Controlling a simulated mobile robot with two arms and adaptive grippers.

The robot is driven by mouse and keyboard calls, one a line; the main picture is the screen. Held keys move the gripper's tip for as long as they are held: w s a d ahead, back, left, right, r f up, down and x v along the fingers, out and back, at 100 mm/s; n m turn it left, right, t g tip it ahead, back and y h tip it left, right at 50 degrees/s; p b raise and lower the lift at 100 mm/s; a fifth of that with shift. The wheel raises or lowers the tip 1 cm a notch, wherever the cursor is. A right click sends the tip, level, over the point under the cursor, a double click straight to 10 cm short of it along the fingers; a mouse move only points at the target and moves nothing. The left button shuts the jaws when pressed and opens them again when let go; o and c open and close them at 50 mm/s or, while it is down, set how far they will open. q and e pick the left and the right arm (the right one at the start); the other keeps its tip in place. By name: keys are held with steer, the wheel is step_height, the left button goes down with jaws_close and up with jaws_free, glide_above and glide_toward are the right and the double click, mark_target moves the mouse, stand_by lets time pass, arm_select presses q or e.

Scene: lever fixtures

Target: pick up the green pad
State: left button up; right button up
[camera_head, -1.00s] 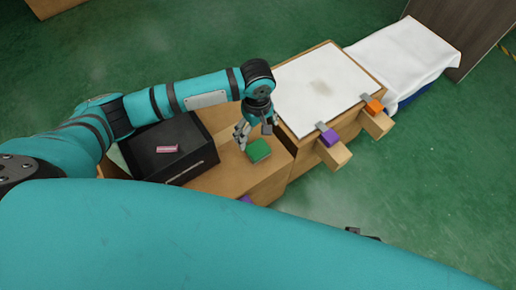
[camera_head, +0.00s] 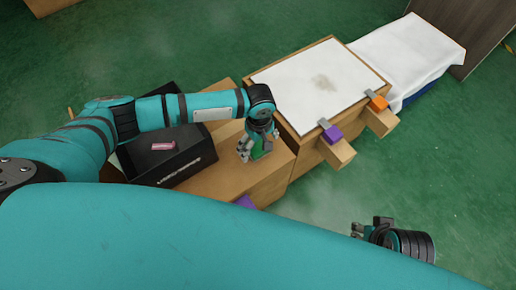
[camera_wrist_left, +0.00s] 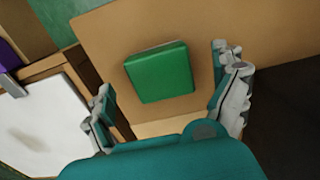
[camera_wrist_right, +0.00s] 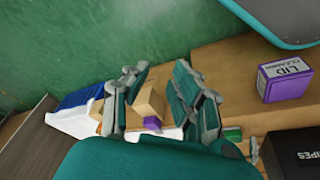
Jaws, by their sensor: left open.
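The green pad (camera_wrist_left: 160,72) lies flat on the wooden surface, and in the left wrist view it sits between the fingers of my left gripper (camera_wrist_left: 164,78), which are apart and not touching it. In the head view my left gripper (camera_head: 257,146) is over the green pad (camera_head: 263,149) and partly hides it. The pad's edge also shows in the right wrist view (camera_wrist_right: 233,133). My right gripper (camera_head: 370,229) is away to the lower right, over the floor. Its fingers (camera_wrist_right: 155,82) are apart with nothing between them.
A black box (camera_head: 180,168) with a pink item (camera_head: 163,146) on top stands left of the pad. A purple box (camera_wrist_right: 287,82) stands on the near wood. A white board (camera_head: 310,85) and purple (camera_head: 332,134) and orange (camera_head: 377,103) levers are to the right.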

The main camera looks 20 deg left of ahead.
arm_select(q)
steer(key=shift+f, duration=0.75)
steer(key=shift+f+b, duration=0.3)
steer(key=shift+f, duration=0.1)
arm_select(e)
steer(key=shift+v, duration=1.2)
arm_select(q)
steer(key=shift+c, duration=0.4)
arm_select(e)
steer(key=shift+d, duration=0.1)
arm_select(q)
steer(key=c, duration=1.2)
